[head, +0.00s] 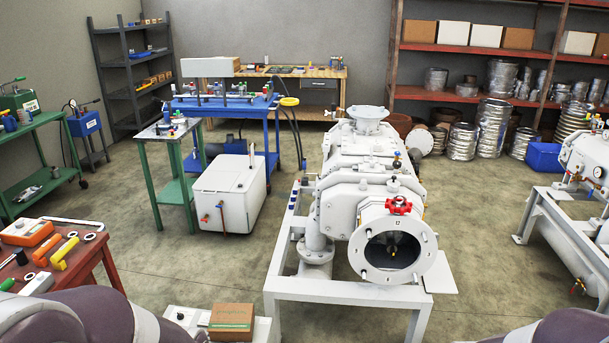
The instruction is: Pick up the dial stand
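I cannot pick out a dial stand with certainty. Small tools lie on the red table (95,250) at the left, among them an orange device (27,232), a yellow tool (64,253) and pale rings. Small items also stand on the green side table (160,134) farther back, too small to identify. Parts of my own arms show at the bottom left and bottom right edges. Neither of my grippers is in view.
A large grey vacuum pump (375,190) on a white frame (345,288) fills the middle. A white tank (231,190) stands left of it. A cardboard box (232,321) is close at the bottom. Free floor (487,180) lies to the right.

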